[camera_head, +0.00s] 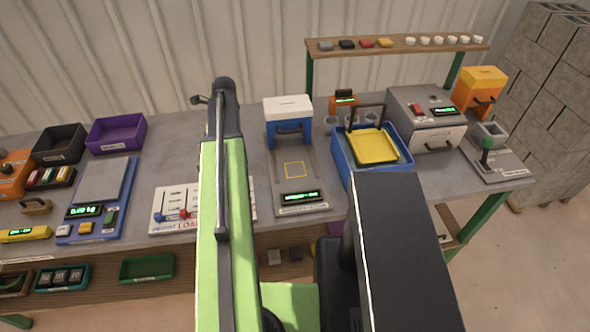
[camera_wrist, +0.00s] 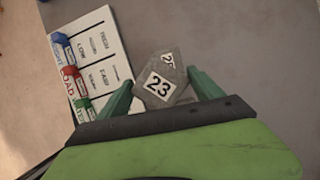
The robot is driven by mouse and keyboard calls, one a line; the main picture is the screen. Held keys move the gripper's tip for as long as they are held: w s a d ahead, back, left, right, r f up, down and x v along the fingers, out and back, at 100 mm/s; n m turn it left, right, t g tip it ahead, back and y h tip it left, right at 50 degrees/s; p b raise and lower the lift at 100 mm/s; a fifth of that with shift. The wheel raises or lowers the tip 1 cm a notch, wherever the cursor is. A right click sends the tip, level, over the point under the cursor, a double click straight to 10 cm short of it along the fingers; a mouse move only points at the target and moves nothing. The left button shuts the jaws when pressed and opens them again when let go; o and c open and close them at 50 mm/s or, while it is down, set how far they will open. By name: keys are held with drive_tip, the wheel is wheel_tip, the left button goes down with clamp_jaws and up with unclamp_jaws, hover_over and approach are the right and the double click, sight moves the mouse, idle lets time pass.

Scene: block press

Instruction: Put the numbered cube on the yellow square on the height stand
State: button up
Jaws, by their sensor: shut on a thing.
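The cube looks turned, with an edge towards the camera. In the head view my arm hides the gripper and cube. The height stand (camera_head: 283,208) stands on the bench right of my arm, with a yellow square outline (camera_head: 295,170) on its bare plate. A blue and white head (camera_head: 289,108) rises at its back, and a green readout (camera_head: 303,197) is at its front.
A white panel with sliders (camera_head: 172,207) lies left of my arm and also shows in the wrist view (camera_wrist: 95,58). A blue tray (camera_head: 345,172) holding a yellow plate (camera_head: 375,146) stands close right of the stand. A blue scale (camera_head: 100,185) is further left.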

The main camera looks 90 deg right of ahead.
drive_tip(key=s+a+r+m+h+p, duration=0.1)
drive_tip(key=s+a+m, duration=0.1)
drive_tip(key=s, duration=0.9)
drive_tip(key=s+a+r+m+h, duration=0.1)
drive_tip(key=s+a+m, duration=0.2)
drive_tip(key=s, duration=0.9)
drive_tip(key=s+a+r+m+h+p, duration=0.1)
drive_tip(key=s+a+m, duration=0.1)
drive_tip(key=s+a, duration=0.4)
drive_tip(key=s, duration=0.5)
drive_tip(key=shift+s+m+g+p, duration=0.2)
drive_tip(key=shift+m+g+p, duration=0.1)
drive_tip(key=shift+g+p, duration=0.1)
